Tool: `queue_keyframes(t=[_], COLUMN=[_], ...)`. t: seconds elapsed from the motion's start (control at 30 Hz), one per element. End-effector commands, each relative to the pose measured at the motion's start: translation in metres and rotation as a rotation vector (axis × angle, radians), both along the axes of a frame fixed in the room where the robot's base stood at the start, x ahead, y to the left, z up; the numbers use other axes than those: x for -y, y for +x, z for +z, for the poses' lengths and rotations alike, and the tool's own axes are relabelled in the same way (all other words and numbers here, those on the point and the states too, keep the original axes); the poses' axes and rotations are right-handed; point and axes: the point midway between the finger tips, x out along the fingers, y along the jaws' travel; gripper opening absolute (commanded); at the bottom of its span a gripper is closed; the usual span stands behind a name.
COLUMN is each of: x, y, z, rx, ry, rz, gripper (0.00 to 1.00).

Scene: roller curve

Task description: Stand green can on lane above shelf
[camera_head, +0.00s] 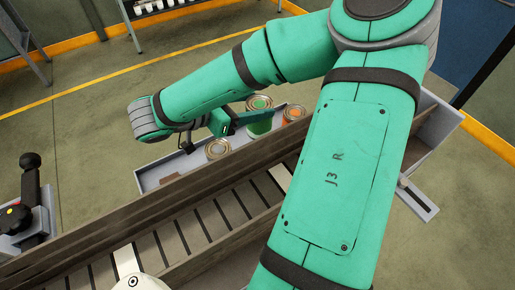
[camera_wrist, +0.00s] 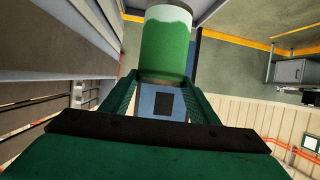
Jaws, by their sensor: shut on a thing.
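The green can (camera_head: 259,127) is upright in the head view, over or on the grey shelf (camera_head: 149,182) behind the roller lane (camera_head: 195,232). My gripper (camera_head: 262,113) reaches it from the left and is shut on it. In the wrist view the green can (camera_wrist: 166,50) sits between the two finger tips of my gripper (camera_wrist: 165,84), its pale band at the top edge of the picture. I cannot tell whether the can's base touches the shelf. The lane's slats between its brown side rails are partly hidden by my arm.
A can with a tan top (camera_head: 217,150) stands left of the green can, and an orange can (camera_head: 293,115) stands close on its right. A flat brown piece (camera_head: 170,179) lies at the shelf's left. The visible lane left of my arm holds a pale strip (camera_head: 281,178).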

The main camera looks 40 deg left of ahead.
Motion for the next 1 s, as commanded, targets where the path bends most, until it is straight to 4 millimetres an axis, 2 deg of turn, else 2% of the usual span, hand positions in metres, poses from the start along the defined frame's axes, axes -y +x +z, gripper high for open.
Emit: queue_keyframes(t=[0.27, 0.5, 0.67, 1.0], x=[0.001, 0.001, 0.001, 0.001], y=[0.001, 0.001, 0.002, 0.001], z=[-0.007, -0.042, -0.055, -0.096], rx=[-0.001, -0.003, -0.001, -0.001], ry=[0.0, -0.001, 0.0, 0.0], rz=[-0.001, -0.002, -0.002, -0.002], gripper=[0.16, 0.16, 0.16, 0.16])
